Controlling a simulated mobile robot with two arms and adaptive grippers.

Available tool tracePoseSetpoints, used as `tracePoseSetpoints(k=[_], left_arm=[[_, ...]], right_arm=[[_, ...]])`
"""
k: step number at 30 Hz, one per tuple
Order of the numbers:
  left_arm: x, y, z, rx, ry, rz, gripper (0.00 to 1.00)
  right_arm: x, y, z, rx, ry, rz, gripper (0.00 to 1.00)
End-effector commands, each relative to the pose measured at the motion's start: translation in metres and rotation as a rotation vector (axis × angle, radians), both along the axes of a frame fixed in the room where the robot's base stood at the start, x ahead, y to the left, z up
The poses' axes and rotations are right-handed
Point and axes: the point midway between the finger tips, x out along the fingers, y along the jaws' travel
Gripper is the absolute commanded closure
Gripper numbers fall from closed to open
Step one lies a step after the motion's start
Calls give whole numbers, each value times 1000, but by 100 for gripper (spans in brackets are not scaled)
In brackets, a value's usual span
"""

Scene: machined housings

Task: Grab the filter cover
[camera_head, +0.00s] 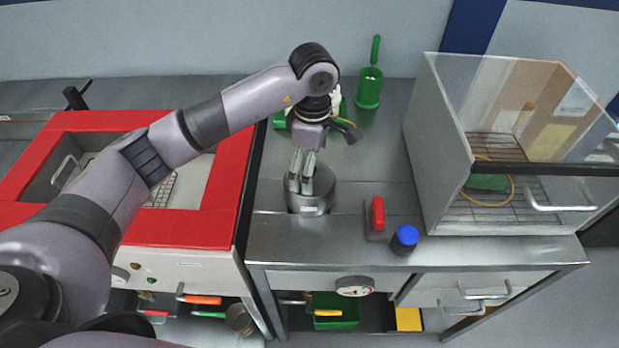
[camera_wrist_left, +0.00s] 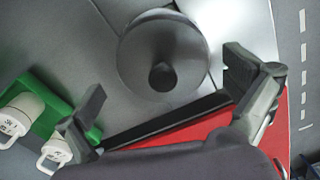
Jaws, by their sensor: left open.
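The filter cover (camera_head: 318,202) appears to be the round grey metal piece on the steel worktop, partly hidden by my left gripper in the head view. In the left wrist view, the cover (camera_wrist_left: 190,50) is a grey disc with a dark knob at its middle. My left gripper (camera_head: 301,172) points down over the cover in the head view. In the wrist view, my left gripper (camera_wrist_left: 164,88) has its fingers wide apart with nothing between them. The cover lies beyond the fingertips; I cannot tell the exact gap. My right gripper is not in view.
A green rack (camera_wrist_left: 48,95) with white containers stands near the cover. A green tool (camera_head: 369,88) stands behind. A red block (camera_head: 377,213) and blue-capped item (camera_head: 405,237) sit at the front edge. A clear-fronted cabinet (camera_head: 445,150) is right; a red-framed bench (camera_head: 180,232) is left.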

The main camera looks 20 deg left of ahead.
Motion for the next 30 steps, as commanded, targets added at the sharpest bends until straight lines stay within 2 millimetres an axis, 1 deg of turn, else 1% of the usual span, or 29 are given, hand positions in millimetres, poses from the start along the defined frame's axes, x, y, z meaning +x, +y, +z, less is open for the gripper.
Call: tracePoseSetpoints(k=[1,4,8,11,15,19,22,28,30], left_arm=[[-1,0,-7,-1,5,0,0],[-1,0,-19,-2,3,1,0],[0,-1,-27,-2,0,0,0],[-2,-1,-35,-2,4,0,0],[-3,-3,-55,-3,5,0,0],[-2,-2,-73,-3,2,0,0],[-2,-2,-78,-2,1,1,0],[-1,-2,-79,-2,-1,0,0],[-1,-2,-79,-2,-1,0,5]], right_arm=[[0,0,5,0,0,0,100],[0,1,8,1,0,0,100],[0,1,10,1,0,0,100],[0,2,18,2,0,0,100],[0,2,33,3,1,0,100],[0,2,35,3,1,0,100],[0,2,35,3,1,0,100],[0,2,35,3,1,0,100],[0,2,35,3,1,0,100]])
